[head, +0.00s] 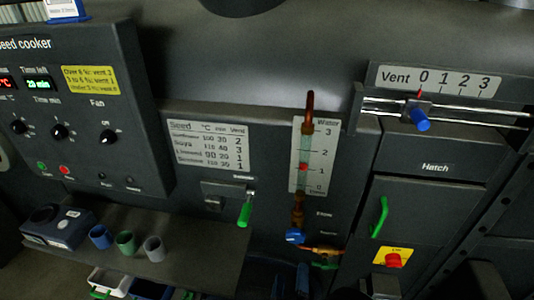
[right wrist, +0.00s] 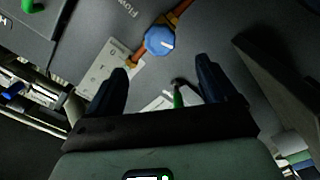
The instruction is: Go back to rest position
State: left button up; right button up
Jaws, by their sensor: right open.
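My right gripper (head: 290,282) shows at the bottom edge of the head view, low in front of the machine, below the blue knob (head: 295,236). Only its dark blue fingertips show there. In the right wrist view my right gripper (right wrist: 162,68) has its two fingers spread wide, with nothing held between them. The blue knob (right wrist: 160,40) shows beyond the fingertips, apart from them. A green lever (right wrist: 178,96) shows between the fingers, farther back. My left gripper is not in view.
The seed cooker panel (head: 85,120) stands at the left. A shelf (head: 200,255) below holds a blue device (head: 58,227) and small blue, green and grey cups (head: 125,243). The hatch (head: 415,220) with a green handle (head: 379,217) and the vent slider (head: 417,118) are at the right.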

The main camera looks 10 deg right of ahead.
jog(key=s+d+f+m+g+y+p, duration=0.25)
jog(key=f+g, duration=0.25)
jog(key=f, duration=0.6)
jog(key=s+d+f+m+g+y+p, duration=0.1)
jog(key=s+d+f+m+g, duration=0.3)
jog(key=f, duration=0.7)
pick_arm(q)
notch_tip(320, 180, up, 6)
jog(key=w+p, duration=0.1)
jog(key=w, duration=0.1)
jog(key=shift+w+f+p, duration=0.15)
jog(key=shift+p, duration=0.15)
pick_arm(e)
jog(key=s+a+f+m+g+y, duration=0.2)
jog(key=s+f+g, duration=0.1)
jog(key=s, duration=0.5)
jog(key=s+a+f+m+g+y, duration=0.2)
jog(key=s+f+m+g+y, duration=0.1)
jog(key=s+g, duration=0.3)
jog(key=shift+s+f, duration=0.55)
jog(key=shift+s, duration=0.35)
